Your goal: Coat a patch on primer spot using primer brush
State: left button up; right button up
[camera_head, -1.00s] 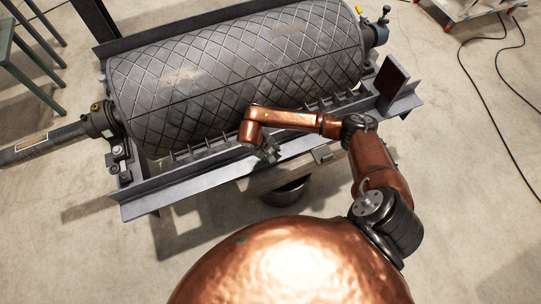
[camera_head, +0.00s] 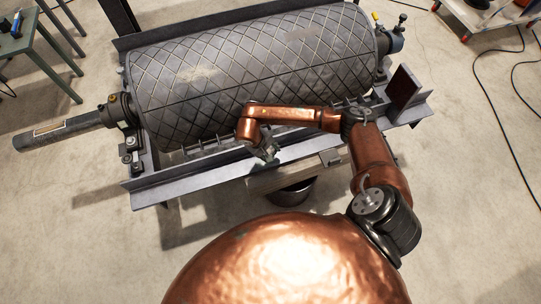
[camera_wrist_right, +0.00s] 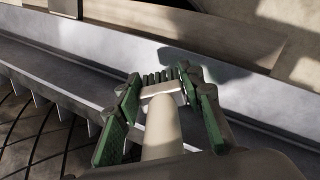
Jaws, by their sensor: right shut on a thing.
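My right gripper (camera_head: 268,154) is in front of the pulley, over the near steel frame rail. In the right wrist view its green-padded fingers (camera_wrist_right: 163,105) are closed around the primer brush (camera_wrist_right: 160,125), which shows a cream handle and a pale band. The large grey pulley (camera_head: 310,75) has a diamond-grooved surface. A pale worn patch (camera_head: 200,73) shows on its upper left part; I cannot tell whether it is the primer spot. My right forearm hides part of the pulley's near side. My left gripper is not in view.
A steel frame rail (camera_head: 165,190) runs along the pulley's near side. A dark upright plate (camera_head: 404,88) stands at its right end. A dark round container (camera_head: 291,194) sits below. A green table (camera_head: 45,45) is at upper left; a cable (camera_head: 500,100) lies at right.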

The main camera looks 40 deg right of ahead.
aim_at(271, 152)
jog(key=shift+r, duration=0.65)
jog(key=shift+r+p, duration=0.95)
jog(key=shift+r, duration=0.4)
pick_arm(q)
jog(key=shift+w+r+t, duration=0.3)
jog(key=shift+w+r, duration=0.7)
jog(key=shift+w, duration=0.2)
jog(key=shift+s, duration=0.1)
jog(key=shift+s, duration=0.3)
pick_arm(e)
jog(key=shift+f, duration=0.1)
